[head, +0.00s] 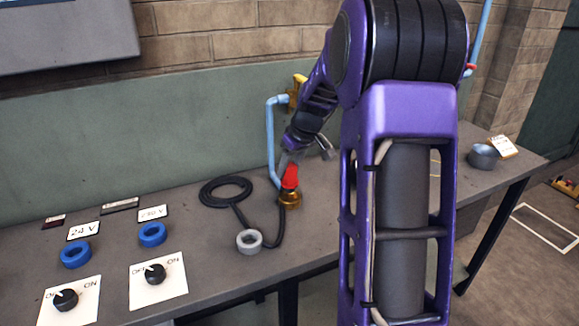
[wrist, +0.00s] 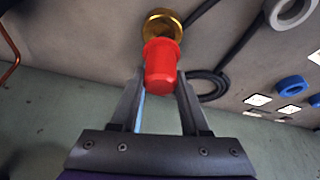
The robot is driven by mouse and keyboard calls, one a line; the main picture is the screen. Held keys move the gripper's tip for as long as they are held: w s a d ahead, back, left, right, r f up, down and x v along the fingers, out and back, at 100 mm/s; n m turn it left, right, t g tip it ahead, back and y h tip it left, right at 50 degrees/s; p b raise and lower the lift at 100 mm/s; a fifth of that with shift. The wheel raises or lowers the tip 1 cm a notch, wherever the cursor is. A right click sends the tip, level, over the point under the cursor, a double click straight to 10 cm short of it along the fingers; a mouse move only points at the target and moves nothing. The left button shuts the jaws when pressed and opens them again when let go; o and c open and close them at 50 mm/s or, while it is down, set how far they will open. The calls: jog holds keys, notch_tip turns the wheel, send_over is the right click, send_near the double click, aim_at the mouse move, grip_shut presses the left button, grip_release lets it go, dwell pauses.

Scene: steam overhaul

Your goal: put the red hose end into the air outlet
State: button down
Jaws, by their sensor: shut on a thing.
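The red hose end (head: 290,177) is held between the two fingers of my gripper (head: 292,158), low over the bench. In the wrist view the red hose end (wrist: 163,68) sits between the fingertips (wrist: 160,80). A round brass fitting (head: 289,200), which looks like the air outlet, stands on the bench right under the red end. In the wrist view the brass fitting (wrist: 158,18) is partly covered by the red end. The red end appears to meet its top; I cannot tell whether it is inside.
A black cable (head: 205,192) lies coiled beside the fitting, near a grey ring (head: 249,241). A light blue pipe (head: 270,140) rises behind to a yellow valve (head: 299,84). Blue rings (head: 152,234) and switch plates (head: 158,289) are on the left. A grey bowl (head: 484,156) stands far right.

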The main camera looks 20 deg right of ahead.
aim_at(290, 179)
jog(key=shift+f+b, duration=1.6)
jog(key=shift+f, duration=0.45)
jog(key=shift+c, duration=1.6)
grip_release()
